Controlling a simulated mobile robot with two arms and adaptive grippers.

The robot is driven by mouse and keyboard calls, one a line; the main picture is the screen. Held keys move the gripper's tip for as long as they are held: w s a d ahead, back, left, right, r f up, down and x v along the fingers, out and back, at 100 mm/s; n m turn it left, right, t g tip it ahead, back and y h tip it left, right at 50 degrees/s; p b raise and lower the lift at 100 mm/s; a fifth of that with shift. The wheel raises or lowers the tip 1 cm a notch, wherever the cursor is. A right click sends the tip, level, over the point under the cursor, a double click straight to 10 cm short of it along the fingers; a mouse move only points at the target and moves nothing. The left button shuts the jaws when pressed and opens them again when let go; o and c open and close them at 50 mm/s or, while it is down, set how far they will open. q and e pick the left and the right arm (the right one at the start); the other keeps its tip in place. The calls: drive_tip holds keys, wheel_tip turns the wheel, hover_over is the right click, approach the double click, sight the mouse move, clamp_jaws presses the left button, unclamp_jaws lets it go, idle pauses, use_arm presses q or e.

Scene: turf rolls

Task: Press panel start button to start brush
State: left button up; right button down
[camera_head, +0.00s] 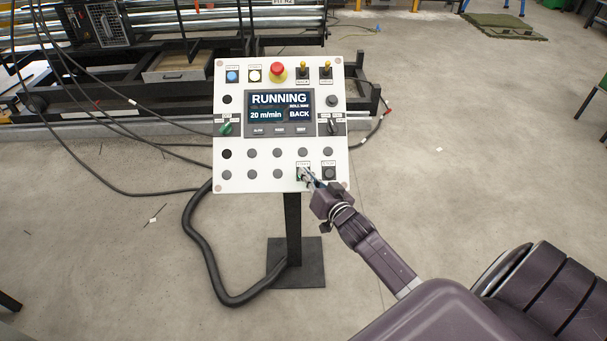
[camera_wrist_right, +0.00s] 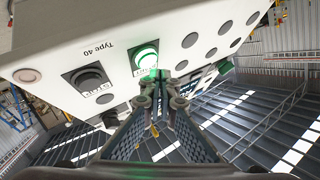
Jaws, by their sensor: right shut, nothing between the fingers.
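A white control panel (camera_head: 281,139) stands on a dark post. Its screen (camera_head: 279,113) reads "RUNNING", "20 m/min" and "BACK". The start button (camera_head: 303,174) is in the bottom row, mostly covered by my right fingertips. The right wrist view shows it upside down as a lit green button (camera_wrist_right: 146,56). The dark stop button (camera_head: 329,172) sits beside it and also shows in the wrist view (camera_wrist_right: 88,79). My right gripper (camera_head: 308,176) is shut and empty, its tips at the start button; whether they touch is unclear. My left gripper is out of view.
A red emergency knob (camera_head: 277,71), toggles and other knobs share the panel. A thick black cable (camera_head: 205,259) runs to the floor. A dark machine frame (camera_head: 160,85) stands behind.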

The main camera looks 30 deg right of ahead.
drive_tip(key=shift+f, duration=0.1)
idle(0.3)
drive_tip(key=shift+w+d+f, duration=0.15)
drive_tip(key=shift+w+f, duration=0.1)
drive_tip(key=shift+w+d+f+b, duration=0.15)
drive_tip(key=shift+w+f+b, duration=0.05)
drive_tip(key=shift+f+b, duration=0.2)
idle(0.7)
drive_tip(key=shift+r, duration=0.15)
drive_tip(key=shift+s+a+r+p, duration=0.3)
drive_tip(key=shift+s+r+p, duration=0.2)
drive_tip(key=shift+p, duration=0.4)
drive_tip(key=s+r+p, duration=0.1)
drive_tip(key=a+r+p, duration=0.1)
drive_tip(key=p, duration=0.1)
drive_tip(key=s+r+p, duration=0.1)
drive_tip(key=r+p, duration=0.1)
drive_tip(key=shift+s+a, duration=0.3)
drive_tip(key=shift+a, duration=0.05)
